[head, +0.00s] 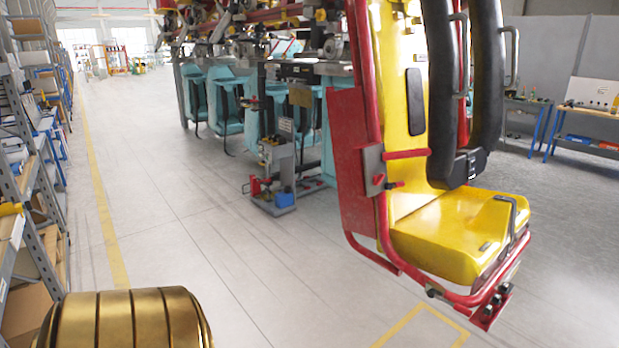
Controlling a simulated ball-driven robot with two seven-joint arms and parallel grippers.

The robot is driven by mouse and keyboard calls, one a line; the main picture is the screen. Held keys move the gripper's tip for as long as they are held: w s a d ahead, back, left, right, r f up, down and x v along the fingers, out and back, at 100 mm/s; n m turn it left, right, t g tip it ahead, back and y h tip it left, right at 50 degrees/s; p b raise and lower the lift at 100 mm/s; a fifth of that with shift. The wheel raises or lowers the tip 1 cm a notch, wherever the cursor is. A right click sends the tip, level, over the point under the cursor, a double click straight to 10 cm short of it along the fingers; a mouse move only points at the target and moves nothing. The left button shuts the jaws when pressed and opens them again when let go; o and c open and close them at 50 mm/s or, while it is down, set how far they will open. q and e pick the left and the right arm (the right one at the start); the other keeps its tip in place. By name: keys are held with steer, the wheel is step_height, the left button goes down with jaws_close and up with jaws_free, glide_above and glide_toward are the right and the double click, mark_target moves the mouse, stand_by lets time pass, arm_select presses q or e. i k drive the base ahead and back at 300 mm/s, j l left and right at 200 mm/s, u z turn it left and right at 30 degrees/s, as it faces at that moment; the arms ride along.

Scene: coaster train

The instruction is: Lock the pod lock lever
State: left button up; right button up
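A yellow seat pod (435,240) with a red tube frame hangs at the right of the head view. Its black padded restraints (440,90) are down in front of the yellow backrest. On the pod's left side is a grey plate (374,168) with a red mark. A red bar (407,154) sticks out to the right beside this plate, and a smaller red piece with a dark end (394,186) sits below it. I cannot tell which of these is the lock lever, or whether it is locked. Neither of my grippers is in view.
Teal seats (225,105) hang in a row behind. A grey stand with red and blue parts (275,175) is on the floor left of the pod. Shelves (30,150) line the left edge. A workbench (590,140) stands at right. The floor (180,200) between is clear.

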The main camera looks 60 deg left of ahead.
mark_target(388, 187)
steer(key=u, duration=1.35)
steer(key=i+j+u, duration=0.25)
steer(key=i, duration=0.7)
steer(key=i+l+u, duration=0.25)
steer(key=i, duration=0.75)
steer(key=j, duration=0.1)
